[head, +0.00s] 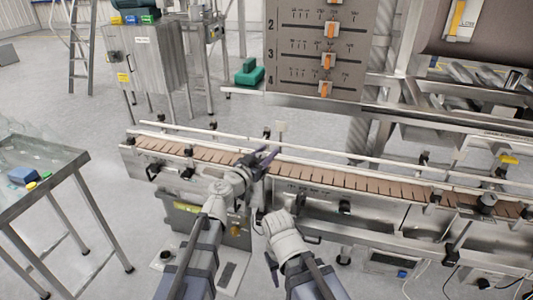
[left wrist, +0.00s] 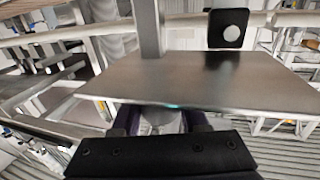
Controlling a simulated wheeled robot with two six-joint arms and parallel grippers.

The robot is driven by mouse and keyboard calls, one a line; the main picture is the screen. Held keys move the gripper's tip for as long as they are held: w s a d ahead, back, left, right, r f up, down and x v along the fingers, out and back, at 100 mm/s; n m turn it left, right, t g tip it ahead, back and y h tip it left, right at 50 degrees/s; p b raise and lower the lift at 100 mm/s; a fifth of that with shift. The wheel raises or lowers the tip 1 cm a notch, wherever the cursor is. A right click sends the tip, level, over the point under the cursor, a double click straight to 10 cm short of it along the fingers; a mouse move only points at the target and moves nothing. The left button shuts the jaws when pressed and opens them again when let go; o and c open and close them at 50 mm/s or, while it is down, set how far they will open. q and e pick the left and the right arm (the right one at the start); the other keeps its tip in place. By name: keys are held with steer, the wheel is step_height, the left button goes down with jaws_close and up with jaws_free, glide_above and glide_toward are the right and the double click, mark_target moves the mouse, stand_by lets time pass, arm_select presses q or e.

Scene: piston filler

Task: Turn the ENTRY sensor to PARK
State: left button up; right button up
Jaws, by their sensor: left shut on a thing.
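My left gripper (head: 264,158) is at the near rail of the conveyor in the head view, its dark fingers over the belt edge. In the left wrist view its fingers (left wrist: 163,122) are shut on a small pale grey body, which I take as the ENTRY sensor (left wrist: 161,119). A metal plate hides most of it, and a small teal glow shows at the plate's edge. No PARK mark is readable. My right gripper (head: 272,268) hangs low in front of the conveyor, apart from it; its opening is unclear.
The conveyor (head: 205,153) with brown slats runs across the middle, with rails along both sides. A numbered panel with orange sliders (head: 329,60) stands behind it. A metal table (head: 65,172) stands at the left. Open floor lies between table and conveyor.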

arm_select(q)
jaws_close()
steer(key=shift+m+h, duration=0.3)
steer(key=shift+h, duration=0.1)
steer(key=shift+s+d+m+g+h, duration=0.35)
steer(key=shift+m+g+h, duration=0.9)
steer(key=shift+m+g, duration=1.05)
steer(key=shift+s+d+m+g+h, duration=0.15)
steer(key=shift+s+m+g+h, duration=0.4)
steer(key=shift+m+g+h, duration=1.65)
steer(key=shift+s+d+m+g+h, duration=0.35)
steer(key=shift+m+g, duration=0.85)
steer(key=shift+g, duration=2.3)
steer(key=shift+s+a, duration=0.1)
steer(key=shift+s, duration=0.1)
